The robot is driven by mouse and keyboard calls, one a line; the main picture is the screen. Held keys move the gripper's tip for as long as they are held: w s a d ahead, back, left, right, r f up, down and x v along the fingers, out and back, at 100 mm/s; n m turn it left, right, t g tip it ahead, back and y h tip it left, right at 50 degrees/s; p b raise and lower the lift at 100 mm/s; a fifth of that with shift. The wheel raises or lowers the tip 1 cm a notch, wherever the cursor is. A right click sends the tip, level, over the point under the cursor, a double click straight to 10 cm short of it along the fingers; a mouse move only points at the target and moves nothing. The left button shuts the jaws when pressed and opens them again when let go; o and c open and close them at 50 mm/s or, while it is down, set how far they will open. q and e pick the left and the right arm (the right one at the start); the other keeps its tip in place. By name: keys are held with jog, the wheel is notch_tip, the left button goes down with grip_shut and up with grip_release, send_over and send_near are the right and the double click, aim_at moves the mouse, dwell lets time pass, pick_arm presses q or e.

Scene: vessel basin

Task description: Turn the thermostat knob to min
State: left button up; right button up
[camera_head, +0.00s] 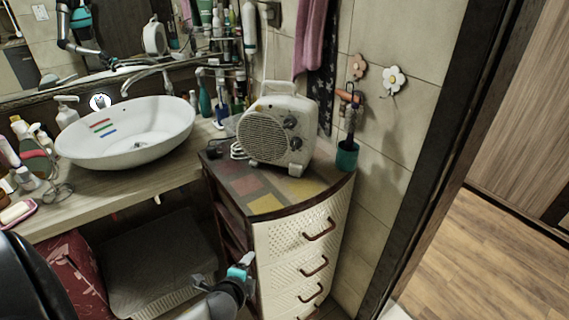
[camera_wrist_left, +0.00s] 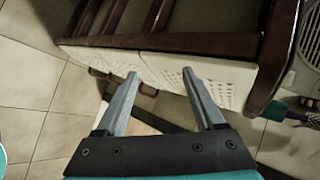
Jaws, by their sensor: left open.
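A white fan heater (camera_head: 277,133) stands on top of a small drawer cabinet, its grille facing forward and to the left. Two dark knobs sit on its right front side, an upper knob (camera_head: 290,122) and a lower knob (camera_head: 295,143). I cannot tell which is the thermostat, and their markings are too small to read. Part of the heater (camera_wrist_left: 300,60) shows at the right edge in the left wrist view. My left gripper (camera_head: 243,268) is open and empty, low beside the cabinet's left side, well below the heater. In the left wrist view its fingers (camera_wrist_left: 162,78) are apart. My right gripper is not visible.
The cabinet (camera_head: 300,235) has a white patterned front with several handles. A white basin (camera_head: 125,135) stands on the wooden counter (camera_head: 110,190) to the left. A teal cup (camera_head: 347,155) holding a brush is right of the heater. Bottles crowd behind.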

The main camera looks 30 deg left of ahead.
pick_arm(q)
jog(key=w+r+m+t+p, duration=0.1)
jog(key=w+r+m+t, duration=0.2)
jog(key=r, duration=0.7)
jog(key=w+r+m+t+p, duration=0.1)
jog(key=w+r+m+t, duration=0.2)
jog(key=r, duration=0.7)
jog(key=m+t, duration=0.2)
jog(key=m, duration=0.4)
send_near(288, 127)
jog(key=x, duration=0.9)
jog(key=shift+f, duration=0.1)
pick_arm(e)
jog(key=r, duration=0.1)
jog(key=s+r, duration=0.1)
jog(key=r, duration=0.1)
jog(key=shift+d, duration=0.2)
pick_arm(q)
grip_shut()
